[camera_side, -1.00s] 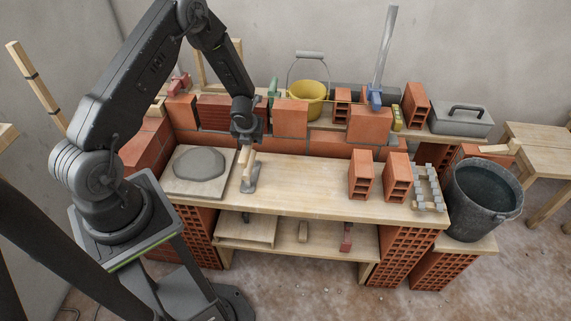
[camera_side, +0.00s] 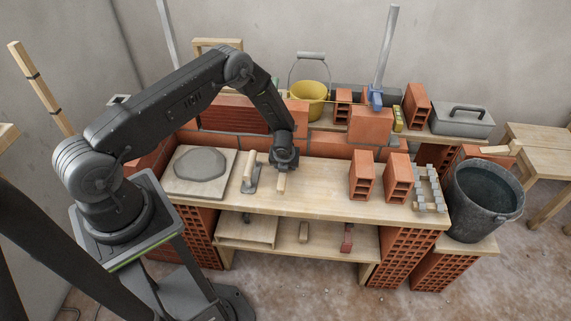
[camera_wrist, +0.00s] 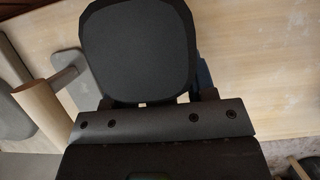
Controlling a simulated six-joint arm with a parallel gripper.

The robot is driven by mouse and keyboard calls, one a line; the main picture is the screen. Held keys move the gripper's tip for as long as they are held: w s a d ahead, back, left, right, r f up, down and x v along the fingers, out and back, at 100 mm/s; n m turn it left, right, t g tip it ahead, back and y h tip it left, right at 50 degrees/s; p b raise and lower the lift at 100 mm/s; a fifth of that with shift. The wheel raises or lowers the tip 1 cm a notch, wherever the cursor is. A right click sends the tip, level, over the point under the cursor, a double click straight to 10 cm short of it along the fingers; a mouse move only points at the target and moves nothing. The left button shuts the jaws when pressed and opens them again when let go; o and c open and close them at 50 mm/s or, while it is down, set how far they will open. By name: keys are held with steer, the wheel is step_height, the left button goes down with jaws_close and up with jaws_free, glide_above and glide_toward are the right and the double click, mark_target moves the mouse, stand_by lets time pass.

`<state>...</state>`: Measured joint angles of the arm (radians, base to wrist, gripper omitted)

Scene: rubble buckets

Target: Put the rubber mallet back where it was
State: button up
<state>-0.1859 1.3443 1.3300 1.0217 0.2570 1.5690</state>
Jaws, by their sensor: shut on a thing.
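My gripper (camera_side: 285,162) is low over the middle of the wooden bench, right of the trowel. In the wrist view the broad black mallet head (camera_wrist: 138,50) fills the space in front of the jaws (camera_wrist: 158,102). The jaws hide part of the mallet. I cannot tell whether it touches the bench. The trowel (camera_side: 250,186) rests on the bench to the left; its wooden handle also shows in the wrist view (camera_wrist: 40,110).
A board with a grey mortar slab (camera_side: 200,163) lies left on the bench (camera_side: 320,190). Hollow bricks (camera_side: 362,176) and a grey spacer rack (camera_side: 428,190) stand right. A brick ledge with a yellow bucket (camera_side: 310,104) runs behind. The bench between gripper and bricks is clear.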

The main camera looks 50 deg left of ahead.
steer(key=shift+f, duration=0.25)
steer(key=o, duration=1.1)
steer(key=v, duration=1.2)
steer(key=shift+w, duration=0.1)
steer(key=s+d+r+n+t, duration=0.1)
steer(key=s+d+r+n, duration=0.15)
steer(key=r+n, duration=0.65)
steer(key=s+d+r+n, duration=0.1)
steer(key=s+r+n, duration=0.2)
steer(key=r, duration=1.2)
steer(key=s+d+r+n+h, duration=0.1)
steer(key=s+d+r+n, duration=0.2)
steer(key=s+r+n, duration=0.1)
steer(key=s+d+r+n+t+h, duration=0.1)
steer(key=s+r+n, duration=0.3)
steer(key=s, duration=0.5)
steer(key=s+d+r+n+h, duration=0.1)
steer(key=s+d+r+n, duration=0.3)
steer(key=s+n, duration=0.3)
steer(key=shift+s+d+r, duration=0.25)
steer(key=shift+d+r, duration=0.05)
steer(key=shift+r, duration=0.3)
